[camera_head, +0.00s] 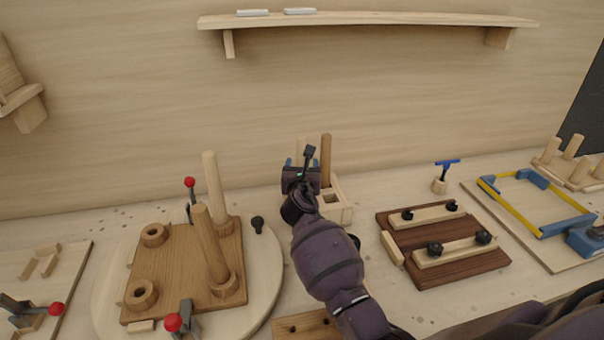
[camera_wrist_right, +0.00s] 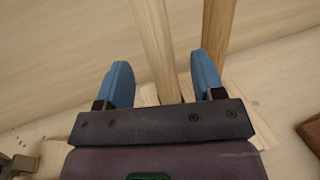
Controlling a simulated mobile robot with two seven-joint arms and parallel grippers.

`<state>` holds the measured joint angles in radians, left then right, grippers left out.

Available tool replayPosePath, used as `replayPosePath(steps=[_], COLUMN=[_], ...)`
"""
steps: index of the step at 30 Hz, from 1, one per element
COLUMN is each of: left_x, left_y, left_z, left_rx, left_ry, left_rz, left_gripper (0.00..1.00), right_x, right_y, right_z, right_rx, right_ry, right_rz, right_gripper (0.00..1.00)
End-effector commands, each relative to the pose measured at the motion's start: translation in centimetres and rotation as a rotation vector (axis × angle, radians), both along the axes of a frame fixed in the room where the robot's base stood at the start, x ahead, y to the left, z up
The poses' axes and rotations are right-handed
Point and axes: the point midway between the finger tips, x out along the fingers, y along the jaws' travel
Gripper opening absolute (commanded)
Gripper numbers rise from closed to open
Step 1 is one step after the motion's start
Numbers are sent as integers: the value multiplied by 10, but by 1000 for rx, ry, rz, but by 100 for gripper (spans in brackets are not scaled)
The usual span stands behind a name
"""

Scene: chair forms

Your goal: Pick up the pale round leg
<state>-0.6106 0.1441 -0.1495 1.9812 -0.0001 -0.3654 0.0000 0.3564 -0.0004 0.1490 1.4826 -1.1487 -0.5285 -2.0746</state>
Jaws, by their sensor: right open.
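The pale round leg (camera_head: 300,149) stands upright at the back of the bench, partly hidden behind my right gripper (camera_head: 302,164). In the right wrist view the pale leg (camera_wrist_right: 155,45) rises between the two blue fingers of my right gripper (camera_wrist_right: 163,75), with a gap on each side. The gripper is open. A darker round leg (camera_head: 326,158) stands just right of it; it also shows in the wrist view (camera_wrist_right: 214,45), beyond the right finger. Both legs stand at a pale wooden holder (camera_head: 345,208). My left gripper is out of view.
At left, a brown board (camera_head: 185,262) with two upright legs and red-knobbed clamps sits on a round turntable (camera_head: 262,285). At right are a dark board (camera_head: 470,268) and a yellow-and-blue frame clamp (camera_head: 510,204). A shelf (camera_head: 370,19) hangs above on the wall.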

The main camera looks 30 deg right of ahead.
Motion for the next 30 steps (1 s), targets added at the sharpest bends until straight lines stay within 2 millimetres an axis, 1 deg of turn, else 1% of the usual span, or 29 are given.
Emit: replayPosePath(steps=[1, 8, 15, 18, 21, 28, 30], left_x=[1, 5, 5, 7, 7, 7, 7], left_y=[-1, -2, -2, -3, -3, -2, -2], left_z=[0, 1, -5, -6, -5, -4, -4], left_rx=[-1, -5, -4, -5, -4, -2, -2], left_ry=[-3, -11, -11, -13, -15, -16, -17], left_rz=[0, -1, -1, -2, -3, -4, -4], left_gripper=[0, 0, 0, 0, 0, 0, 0], right_x=[4, 16, 43, 51, 54, 54, 54], right_y=[-3, -9, -22, -27, -29, -29, -29], right_z=[0, -1, -4, -5, -4, -4, -4], right_rx=[0, 1, 2, 1, 2, 2, 2], right_ry=[0, 0, -1, 0, -1, -1, -1], right_rz=[0, -1, 0, 0, 0, 0, 0], right_gripper=[62, 62, 62, 62, 62, 62, 51])
